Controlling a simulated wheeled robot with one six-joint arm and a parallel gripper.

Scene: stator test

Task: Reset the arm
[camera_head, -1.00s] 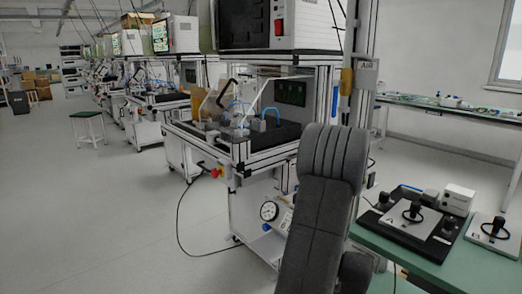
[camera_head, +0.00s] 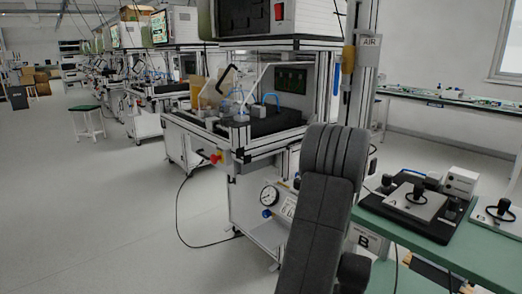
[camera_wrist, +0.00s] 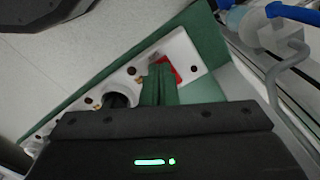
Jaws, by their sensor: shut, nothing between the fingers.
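My dark grey arm (camera_head: 322,205) stands upright in the lower middle of the head view, in front of a workstation. Its gripper end does not show there. In the wrist view, the dark gripper body with a green light fills the bottom. My gripper (camera_wrist: 158,72) shows as two narrow fingers side by side, shut and empty. Beyond the fingertips is a white plate (camera_wrist: 187,50) with dark holes and a red part (camera_wrist: 171,72). I cannot tell how far the fingertips are from it.
A workstation (camera_head: 245,140) with a pressure gauge (camera_head: 269,195) stands behind my arm. A green-topped bench (camera_head: 440,258) with a black-based fixture (camera_head: 397,221) is close on the right. A grey hose (camera_wrist: 273,80) shows in the wrist view. Open floor (camera_head: 90,225) lies left.

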